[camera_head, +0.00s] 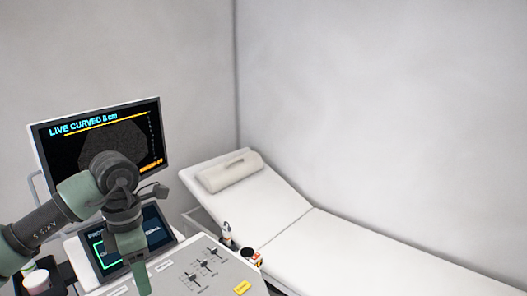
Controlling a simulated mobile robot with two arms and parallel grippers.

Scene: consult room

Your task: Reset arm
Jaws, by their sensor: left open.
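My left arm comes in from the left edge, and its left gripper (140,280) hangs down in front of the ultrasound machine's small touch screen (157,222). The gripper is open, and I see nothing held in it. One green finger reaches down over the machine's control panel (193,262); I cannot tell whether it touches. The gripper and wrist cover part of the small screen and the lower part of the large monitor (110,128). My right gripper is not in view.
An examination couch (330,248) with a raised headrest and a pillow (230,172) stands to the right, against bare walls. A probe-like item (226,235) and a small container (252,258) are at the panel's right edge. A white jar (36,283) is at lower left.

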